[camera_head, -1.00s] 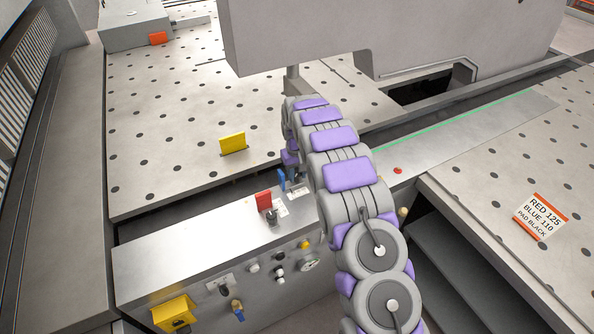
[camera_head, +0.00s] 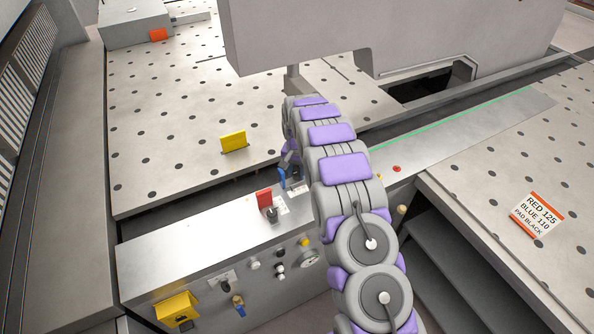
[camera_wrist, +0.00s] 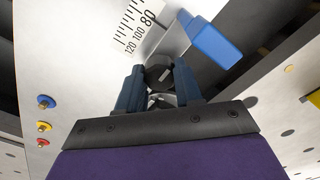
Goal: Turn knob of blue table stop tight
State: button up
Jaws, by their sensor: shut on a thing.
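The blue table stop (camera_head: 282,178) stands on the metal strip in front of the perforated table, partly hidden by my arm in the head view. In the wrist view the blue stop (camera_wrist: 212,40) is at upper right, beside a scale marked 120, 100, 80 (camera_wrist: 138,28). Its dark knob (camera_wrist: 158,73) with a light mark sits between the two blue fingers of my gripper (camera_wrist: 159,86). The gripper is shut on the knob. In the head view my arm hides most of the gripper and the knob.
A red stop (camera_head: 264,198) with its own black knob stands just left of the blue one. A yellow stop (camera_head: 233,141) is on the table behind. Front-panel knobs and a gauge (camera_head: 309,258) lie below. The machine's grey beam (camera_head: 390,35) overhangs the back.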

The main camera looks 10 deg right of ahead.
aim_at(297, 172)
dwell(0.5)
jog(key=o, duration=1)
jog(key=shift+o, duration=0.2)
jog(key=shift+r, duration=0.15)
notch_tip(297, 172, up, 17)
jog(key=shift+p, duration=0.45)
